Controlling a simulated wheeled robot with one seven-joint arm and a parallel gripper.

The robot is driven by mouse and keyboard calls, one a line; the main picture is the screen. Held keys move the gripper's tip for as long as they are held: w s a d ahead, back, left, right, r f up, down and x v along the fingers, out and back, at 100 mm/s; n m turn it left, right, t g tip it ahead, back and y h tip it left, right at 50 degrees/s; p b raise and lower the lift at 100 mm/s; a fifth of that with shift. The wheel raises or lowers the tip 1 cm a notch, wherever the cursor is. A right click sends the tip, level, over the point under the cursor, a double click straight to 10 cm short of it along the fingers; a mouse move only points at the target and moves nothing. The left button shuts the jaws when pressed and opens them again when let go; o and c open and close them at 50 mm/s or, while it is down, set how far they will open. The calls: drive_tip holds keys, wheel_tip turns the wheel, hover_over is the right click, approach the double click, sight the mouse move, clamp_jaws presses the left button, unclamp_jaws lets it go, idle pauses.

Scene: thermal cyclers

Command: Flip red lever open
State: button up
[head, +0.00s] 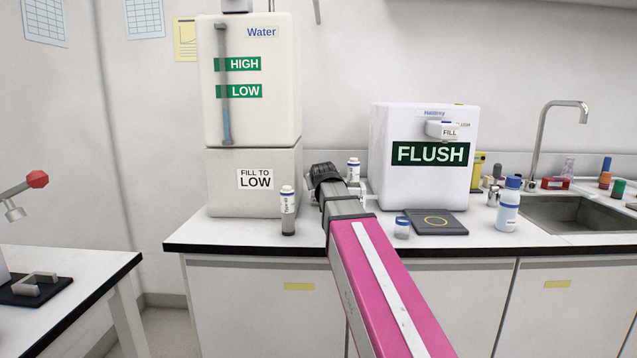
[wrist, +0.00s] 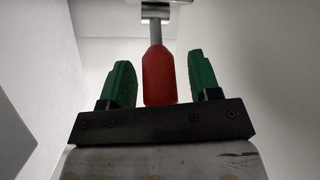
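A red lever handle (wrist: 158,76) on a grey stem shows in the wrist view, joined at the top to a pale fitting. My gripper (wrist: 160,60) has two green fingers, one on each side of the red handle. The fingers are apart, with a gap on both sides, and do not touch the handle. In the head view a red knob (head: 38,180) on a grey lever stands at the left edge; I cannot tell if it is the same lever. My gripper's fingers cannot be made out in the head view.
My pink arm crosses the bench front in the head view. A white water tank (head: 270,110), a FLUSH box (head: 387,135), a small vial (head: 288,205), a dark pad (head: 450,228) and a bottle (head: 507,212) stand on the bench. A sink (head: 580,210) is at right.

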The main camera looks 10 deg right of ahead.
drive_tip(key=v, duration=1)
drive_tip(key=shift+s, duration=0.4)
drive_tip(key=shift+r, duration=0.1)
